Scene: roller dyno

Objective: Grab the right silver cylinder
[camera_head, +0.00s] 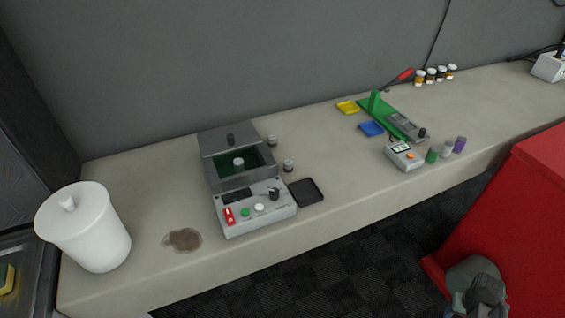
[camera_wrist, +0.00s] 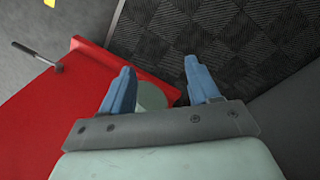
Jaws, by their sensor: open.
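Two small silver cylinders with dark bands stand on the bench beside the grey machine in the head view: the farther one (camera_head: 272,140) and the nearer one (camera_head: 288,165), slightly more to the right. Another small silver-grey cylinder (camera_head: 447,149) stands far right between a green cylinder (camera_head: 432,156) and a purple cylinder (camera_head: 460,144). A pale cylinder (camera_head: 238,161) sits in the machine's green recess. My gripper (camera_wrist: 159,66) is open and empty in the wrist view, over the red cabinet's edge and dark floor. None of these cylinders shows in the wrist view.
The grey machine (camera_head: 255,217) has an open lid and a black tray (camera_head: 307,191) beside it. A white lidded canister (camera_head: 88,235) and a brown stain (camera_head: 182,240) are left. A small meter (camera_head: 404,156) and green lever fixture (camera_head: 376,102) stand right. A red cabinet (camera_head: 520,205) is at lower right.

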